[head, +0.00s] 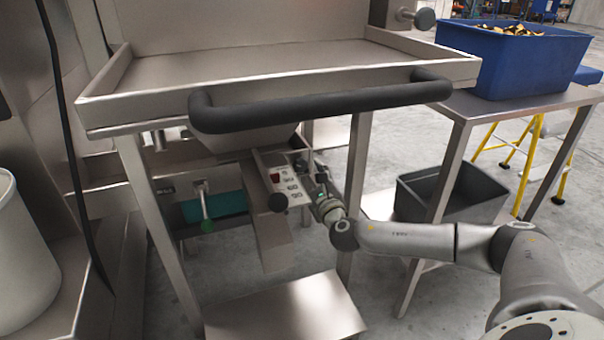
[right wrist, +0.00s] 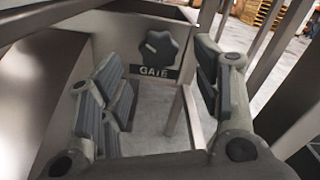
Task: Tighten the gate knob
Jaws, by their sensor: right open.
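In the right wrist view the gate knob (right wrist: 158,47) is a black lobed knob on a grey metal plate, above a black label reading GATE (right wrist: 156,72). My right gripper (right wrist: 160,64) is open, its padded fingers to the left and right of the knob with visible gaps. The knob lies ahead of the fingers, not held. In the head view my right gripper (head: 318,184) is under the steel tray, beside the control panel (head: 285,185); I cannot clearly pick out the gate knob there. My left gripper is not in view.
The steel tray (head: 270,62) with a thick black handle (head: 330,102) overhangs my right gripper. A black ball knob (head: 278,202) is on the panel. A steel chute and table legs stand close by. A dark bin (head: 455,193) is at right.

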